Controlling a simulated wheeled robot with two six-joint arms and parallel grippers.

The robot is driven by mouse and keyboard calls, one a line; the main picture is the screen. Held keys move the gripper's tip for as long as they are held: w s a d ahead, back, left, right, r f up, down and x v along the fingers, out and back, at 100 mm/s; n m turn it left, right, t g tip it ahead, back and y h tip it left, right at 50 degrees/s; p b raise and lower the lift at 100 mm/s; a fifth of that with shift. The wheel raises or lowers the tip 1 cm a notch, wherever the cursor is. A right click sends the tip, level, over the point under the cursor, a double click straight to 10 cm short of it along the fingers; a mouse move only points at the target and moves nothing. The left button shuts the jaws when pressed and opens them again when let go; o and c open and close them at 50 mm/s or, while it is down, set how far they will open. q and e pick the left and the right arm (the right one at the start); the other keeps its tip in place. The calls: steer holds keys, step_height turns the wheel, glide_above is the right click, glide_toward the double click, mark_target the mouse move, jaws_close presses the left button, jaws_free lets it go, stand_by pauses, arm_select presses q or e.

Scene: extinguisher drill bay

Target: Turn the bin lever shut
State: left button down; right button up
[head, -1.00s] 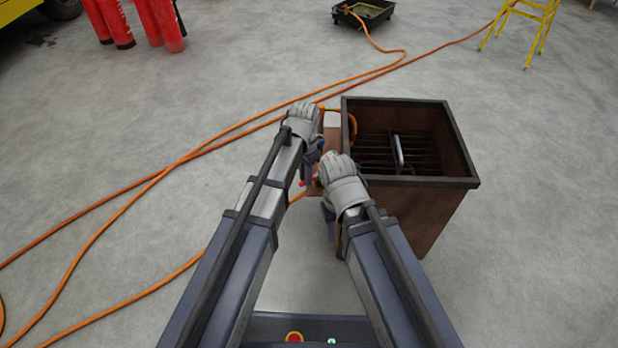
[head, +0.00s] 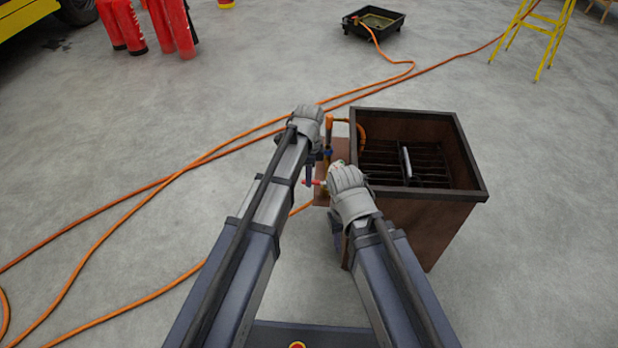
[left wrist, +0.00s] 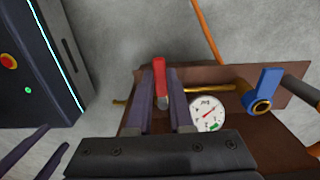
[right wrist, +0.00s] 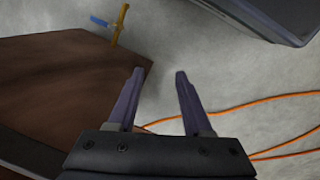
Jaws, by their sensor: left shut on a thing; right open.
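A red lever (left wrist: 160,75) stands between the fingers of my left gripper (left wrist: 158,84) in the left wrist view, and they are closed on it. A blue lever (left wrist: 266,88) on a brass pipe is to its right. A white round gauge (left wrist: 208,113) is just below and right of the red lever. In the head view my left gripper (head: 311,172) is at the bin's left side. My right gripper (right wrist: 160,75) is open and empty beside the brown bin's corner in the right wrist view.
The open brown bin (head: 478,193) has a grate inside. Orange hoses (head: 140,192) cross the floor at left. Red extinguishers (head: 178,25), a black tray (head: 374,22) and a yellow stand (head: 538,42) are farther back. The floor right of the bin is clear.

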arm_select(q)
steer(key=shift+w, duration=0.15)
stand_by(0.4)
steer(key=c, duration=0.8)
jaws_free()
step_height(320, 180, up, 8)
steer(key=p, duration=0.8)
steer(key=shift+f, duration=0.1)
